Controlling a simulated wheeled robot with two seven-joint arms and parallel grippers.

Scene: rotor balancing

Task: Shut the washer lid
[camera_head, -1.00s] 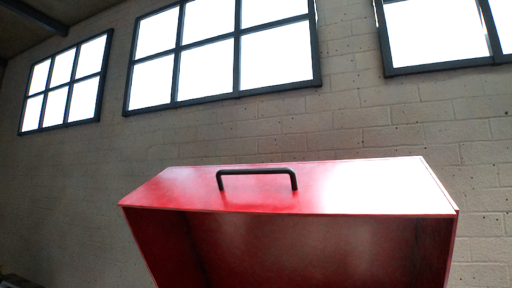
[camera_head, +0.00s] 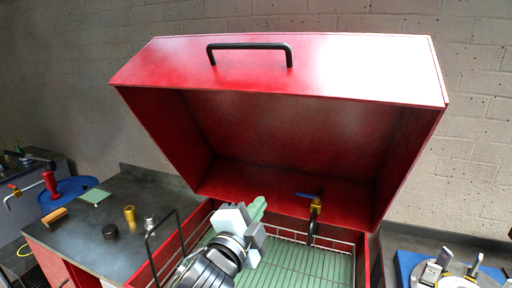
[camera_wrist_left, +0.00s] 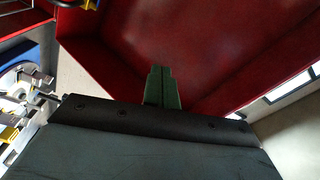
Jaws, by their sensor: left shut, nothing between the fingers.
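The red washer lid (camera_head: 300,122) stands raised over the washer, its hollow underside facing me. Its black bar handle (camera_head: 249,47) is on the upper front face. Below is the washer's red tub with a green slatted floor and a wire basket (camera_head: 325,262). My left gripper (camera_head: 257,208) is shut and empty, above the tub in front of the lid's lower inside. In the left wrist view the green fingertips (camera_wrist_left: 161,86) are together, with the red inside of the lid (camera_wrist_left: 200,50) beyond. My right gripper is not in view.
A blue-handled valve with a yellow fitting (camera_head: 308,198) sits at the tub's back. At left, a grey bench (camera_head: 95,245) carries a brass cylinder (camera_head: 130,215) and a black puck (camera_head: 110,232). At right, a blue tray (camera_head: 405,262) holds metal parts.

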